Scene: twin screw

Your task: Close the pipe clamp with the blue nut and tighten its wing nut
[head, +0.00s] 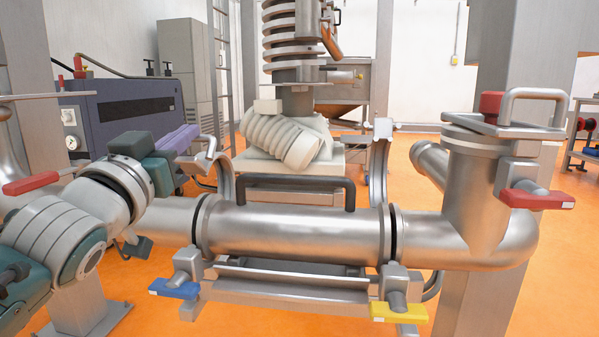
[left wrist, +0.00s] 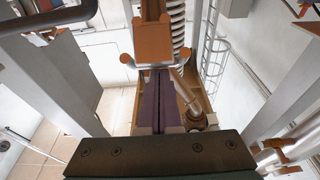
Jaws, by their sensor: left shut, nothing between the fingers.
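The clamp with the blue wing nut (head: 174,288) is at the left pipe joint. Its blue nut hangs low in front of the pipe. Its curved upper half (head: 225,172) stands swung up behind the pipe, so the clamp is open. My left gripper (head: 188,139) has purple fingers, shut and empty, above the pipe by the raised half's upper end. In the left wrist view the shut fingers (left wrist: 161,98) point away from the camera, with a metal part (left wrist: 188,97) just right of them. Whether they touch is unclear. My right gripper is not in view.
The pipe piece (head: 290,232) lies between two joints, with a dark handle (head: 350,192) on top. The right clamp, with a yellow wing nut (head: 398,312), also has its curved half (head: 378,165) raised. Red-nut clamps (head: 537,198) are on the neighbouring pipes.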

